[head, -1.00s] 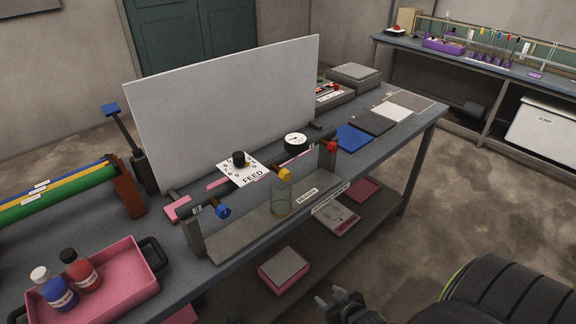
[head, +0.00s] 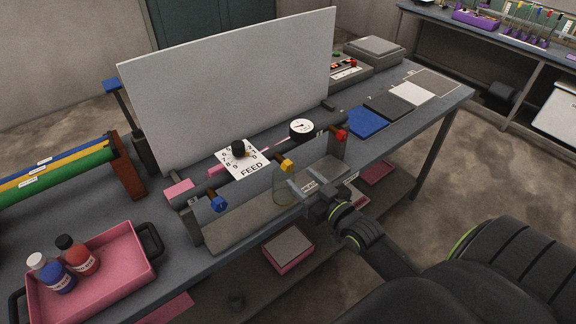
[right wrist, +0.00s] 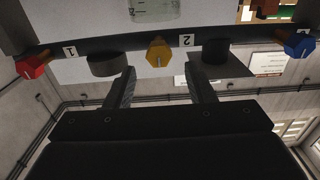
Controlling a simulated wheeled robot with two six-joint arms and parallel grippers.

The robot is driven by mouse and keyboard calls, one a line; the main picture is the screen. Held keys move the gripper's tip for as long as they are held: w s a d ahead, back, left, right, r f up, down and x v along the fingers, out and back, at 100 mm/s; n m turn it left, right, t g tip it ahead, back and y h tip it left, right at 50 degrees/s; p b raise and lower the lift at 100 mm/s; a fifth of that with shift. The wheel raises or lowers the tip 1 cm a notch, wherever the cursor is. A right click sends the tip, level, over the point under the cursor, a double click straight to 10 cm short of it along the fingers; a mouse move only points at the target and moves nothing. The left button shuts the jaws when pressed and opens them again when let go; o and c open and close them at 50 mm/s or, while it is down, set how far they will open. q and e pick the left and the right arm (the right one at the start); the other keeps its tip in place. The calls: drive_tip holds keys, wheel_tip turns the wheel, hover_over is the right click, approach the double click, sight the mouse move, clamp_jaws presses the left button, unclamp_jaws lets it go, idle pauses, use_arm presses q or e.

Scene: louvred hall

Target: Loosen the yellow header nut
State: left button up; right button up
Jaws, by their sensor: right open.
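The yellow header nut (head: 287,165) sits on the front of the dark header pipe, between a blue nut (head: 219,203) on the left and a red nut (head: 341,135) on the right. My right gripper (head: 300,186) is open and empty, just in front of and below the yellow nut, apart from it. In the right wrist view the yellow nut (right wrist: 160,53) shows beyond and between the two spread fingers (right wrist: 160,88). The red nut (right wrist: 31,67) is at left there and the blue nut (right wrist: 299,44) at right. My left gripper is out of view.
A clear jar (head: 283,191) stands below the yellow nut, close to my right gripper. Behind the pipe are a FEED dial plate (head: 242,158), a round gauge (head: 301,127) and a tall grey panel (head: 225,85). A pink tray (head: 125,274) with two bottles is at left.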

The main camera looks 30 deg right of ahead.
sight(290, 169)
drive_tip(key=w, duration=0.5)
drive_tip(key=shift+a, duration=0.15)
drive_tip(key=shift+f, duration=0.1)
drive_tip(key=shift+w, duration=0.1)
drive_tip(key=shift+w+b, duration=0.35)
drive_tip(key=shift+w, duration=0.4)
drive_tip(key=shift+c, duration=0.3)
drive_tip(key=shift+s, duration=0.1)
clamp_jaws()
